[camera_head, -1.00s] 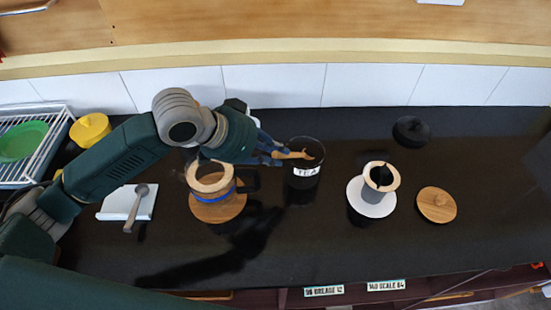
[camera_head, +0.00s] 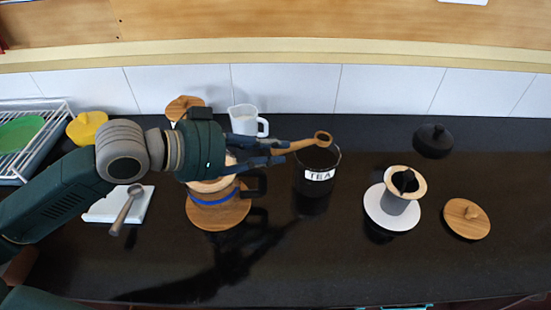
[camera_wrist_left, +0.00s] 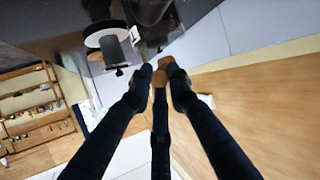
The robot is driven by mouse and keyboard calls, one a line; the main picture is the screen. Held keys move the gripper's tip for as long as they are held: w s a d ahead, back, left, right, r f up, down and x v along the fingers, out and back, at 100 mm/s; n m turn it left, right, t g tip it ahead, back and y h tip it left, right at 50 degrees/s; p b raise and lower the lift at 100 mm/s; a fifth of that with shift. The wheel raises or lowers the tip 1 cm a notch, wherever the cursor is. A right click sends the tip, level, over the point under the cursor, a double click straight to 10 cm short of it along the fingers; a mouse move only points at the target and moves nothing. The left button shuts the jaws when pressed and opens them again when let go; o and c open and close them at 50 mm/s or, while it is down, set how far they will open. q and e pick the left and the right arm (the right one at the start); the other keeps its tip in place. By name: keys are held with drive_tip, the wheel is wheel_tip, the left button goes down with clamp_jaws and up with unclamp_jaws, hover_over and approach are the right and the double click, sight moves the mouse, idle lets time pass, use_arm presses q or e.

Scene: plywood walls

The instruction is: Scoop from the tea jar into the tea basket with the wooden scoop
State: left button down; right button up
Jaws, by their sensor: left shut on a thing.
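My left gripper (camera_head: 277,153) is shut on the wooden scoop (camera_head: 298,145), which points right. The scoop's round bowl shows over the back rim of the black tea jar (camera_head: 318,175), which has a white TEA label. Whether the bowl holds tea is too small to tell. In the left wrist view, the scoop (camera_wrist_left: 163,72) lies between my fingertips (camera_wrist_left: 162,85). The grey cylinder with a wooden collar, which looks like the tea basket (camera_head: 396,203), stands on a white saucer (camera_head: 378,216) right of the jar. Something dark shows in its opening. My right gripper is not in view.
A glass pot with a blue band (camera_head: 212,197) stands on a wooden coaster (camera_head: 222,222) below my left gripper. A white pitcher (camera_head: 243,121) is behind. A wooden lid (camera_head: 467,218) and black lid (camera_head: 434,140) lie right. A spoon (camera_head: 125,210) rests on a white pad (camera_head: 98,211).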

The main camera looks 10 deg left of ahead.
use_arm(q)
drive_tip(key=shift+t+h, duration=0.6)
drive_tip(key=shift+h, duration=0.1)
drive_tip(key=r, duration=0.1)
drive_tip(key=s+a+r+b, duration=0.1)
drive_tip(key=r+b, duration=0.1)
drive_tip(key=shift+s+a+r, duration=0.2)
drive_tip(key=shift+a+r, duration=0.1)
drive_tip(key=shift+r, duration=0.05)
